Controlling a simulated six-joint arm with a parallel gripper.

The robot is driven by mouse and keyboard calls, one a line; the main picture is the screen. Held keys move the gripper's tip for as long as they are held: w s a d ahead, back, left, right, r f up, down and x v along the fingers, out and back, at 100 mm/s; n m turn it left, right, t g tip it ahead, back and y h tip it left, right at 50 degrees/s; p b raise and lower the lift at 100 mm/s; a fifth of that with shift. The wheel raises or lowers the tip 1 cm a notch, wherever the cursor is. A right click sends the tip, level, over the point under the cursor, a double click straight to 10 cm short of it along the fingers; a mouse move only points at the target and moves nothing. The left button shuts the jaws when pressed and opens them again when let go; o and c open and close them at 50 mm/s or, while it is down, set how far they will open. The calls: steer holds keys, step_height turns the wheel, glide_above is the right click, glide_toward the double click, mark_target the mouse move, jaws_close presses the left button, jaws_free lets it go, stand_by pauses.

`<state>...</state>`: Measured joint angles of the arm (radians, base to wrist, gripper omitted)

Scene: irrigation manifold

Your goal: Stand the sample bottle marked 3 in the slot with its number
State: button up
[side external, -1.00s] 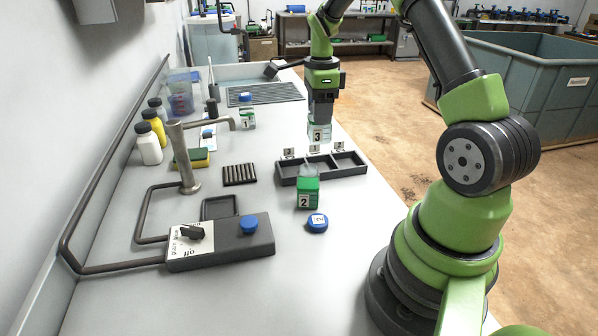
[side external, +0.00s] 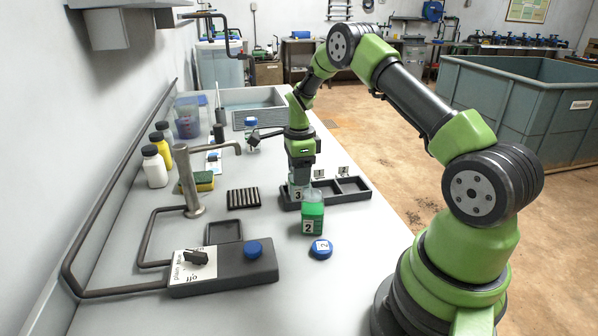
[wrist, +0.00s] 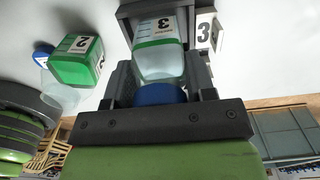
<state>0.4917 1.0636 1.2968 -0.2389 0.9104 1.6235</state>
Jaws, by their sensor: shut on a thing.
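My gripper (side external: 299,172) is shut on the sample bottle marked 3 (side external: 297,191) and holds it upright at the left end of the dark three-slot rack (side external: 350,193). In the wrist view, the bottle (wrist: 160,48) shows a green-edged label reading 3, with its blue cap (wrist: 160,94) between the fingers. Its lower end lines up with a dark slot frame (wrist: 124,14), beside a tag marked 3 (wrist: 204,36). I cannot tell whether the bottle touches the slot floor. The middle and right slots look empty.
A green bottle marked 2 (side external: 313,215) stands close in front of the rack, with a blue cap (side external: 321,249) near it. Another bottle (side external: 251,128) stands farther back. A metal tap (side external: 188,180) and a control box (side external: 225,268) are at left.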

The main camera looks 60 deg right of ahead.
steer(key=shift+f, duration=0.15)
steer(key=o, duration=1)
step_height(320, 180, up, 13)
steer(key=shift+a+f, duration=0.15)
steer(key=shift+f, duration=0.05)
steer(key=s+a+r+n+t, duration=0.5)
steer(key=s+a+r+n, duration=0.6)
steer(key=a+r+n, duration=0.4)
steer(key=s+a+n, duration=0.2)
steer(key=s, duration=0.1)
steer(key=s+a+f+n+t+y, duration=0.1)
steer(key=s+a+n, duration=0.1)
steer(key=s+n, duration=0.1)
steer(key=s+a+f+n+t+y, duration=0.1)
steer(key=s+a+n, duration=0.1)
steer(key=s+n, duration=0.1)
steer(key=shift+s+a+f, duration=0.1)
steer(key=shift+s+f, duration=0.05)
steer(key=shift+s, duration=0.2)
